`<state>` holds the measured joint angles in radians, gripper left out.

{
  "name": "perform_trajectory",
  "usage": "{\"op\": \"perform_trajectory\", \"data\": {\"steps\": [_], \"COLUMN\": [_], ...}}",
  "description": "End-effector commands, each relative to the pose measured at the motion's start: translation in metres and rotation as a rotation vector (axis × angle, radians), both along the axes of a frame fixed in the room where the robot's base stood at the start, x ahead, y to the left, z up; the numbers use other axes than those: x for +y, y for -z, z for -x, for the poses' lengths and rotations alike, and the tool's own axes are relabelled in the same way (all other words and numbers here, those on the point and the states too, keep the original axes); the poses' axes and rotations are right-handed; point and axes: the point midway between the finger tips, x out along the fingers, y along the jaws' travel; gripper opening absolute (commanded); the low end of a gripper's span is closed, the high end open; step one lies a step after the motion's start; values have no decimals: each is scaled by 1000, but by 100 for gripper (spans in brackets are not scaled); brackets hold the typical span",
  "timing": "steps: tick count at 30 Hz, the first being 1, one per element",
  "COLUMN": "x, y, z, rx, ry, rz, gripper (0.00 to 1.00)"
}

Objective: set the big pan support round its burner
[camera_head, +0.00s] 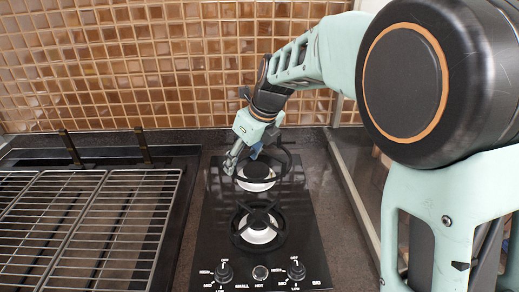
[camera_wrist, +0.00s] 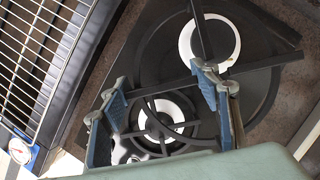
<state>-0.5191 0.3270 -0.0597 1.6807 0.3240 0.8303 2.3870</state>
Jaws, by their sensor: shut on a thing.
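The big pan support (camera_head: 289,158), a black ring with bars, is at the far burner (camera_head: 257,172) in the head view. My gripper (camera_head: 233,162) is shut on its left side. In the wrist view the support's dark bars (camera_wrist: 270,62) cross over the white burner ring (camera_wrist: 188,45), and my gripper (camera_wrist: 162,98) is below it, at the ring's edge. The ring looks roughly around or just above the burner. I cannot tell whether it touches the hob. The exact grip point is partly hidden by the fingers.
A smaller pan support (camera_head: 278,232) sits round the near burner (camera_head: 258,236). Control knobs (camera_head: 296,270) line the hob's front. A wire grill (camera_head: 110,225) lies to the left. A tiled wall (camera_head: 150,60) stands behind. Bare dark counter (camera_head: 335,220) runs along the right.

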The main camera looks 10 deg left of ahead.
Motion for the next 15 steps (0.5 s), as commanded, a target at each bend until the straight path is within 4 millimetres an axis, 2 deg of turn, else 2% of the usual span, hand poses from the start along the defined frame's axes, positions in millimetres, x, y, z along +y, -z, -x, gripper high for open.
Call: {"op": "perform_trajectory", "data": {"steps": [3,6,10,15], "x": [7,11,17,20], "y": [10,30,48,60], "z": [-23,-36,-51,-61], "rx": [0,2,0,-2], "ry": [0,1,-1,-1], "rz": [0,1,0,-1], "gripper": [20,20,20,20]}}
